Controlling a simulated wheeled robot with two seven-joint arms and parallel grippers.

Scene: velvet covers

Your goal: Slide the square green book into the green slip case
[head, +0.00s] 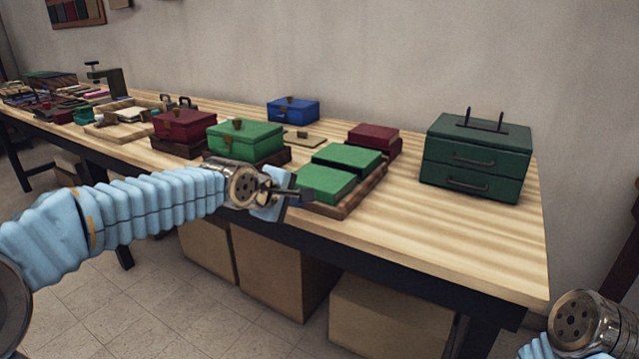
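Two square green blocks lie on a brown wooden tray (349,208) near the front edge of the table. The nearer green block (325,184) and the farther green block (347,158) look alike; I cannot tell which is the book and which the slip case. My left gripper (294,191) is at the left side of the nearer block, its dark fingertips close to or touching that block's lower left edge. Whether its fingers are apart or closed is unclear. Of my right arm only the wrist shows at the lower right; its fingers are out of view.
A green clasped box (245,140), a red box (184,126) and a blue box (293,110) stand left and behind. Dark red blocks (373,137) lie behind the tray. A green drawer chest (476,157) stands right. The table's right front (470,235) is clear.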

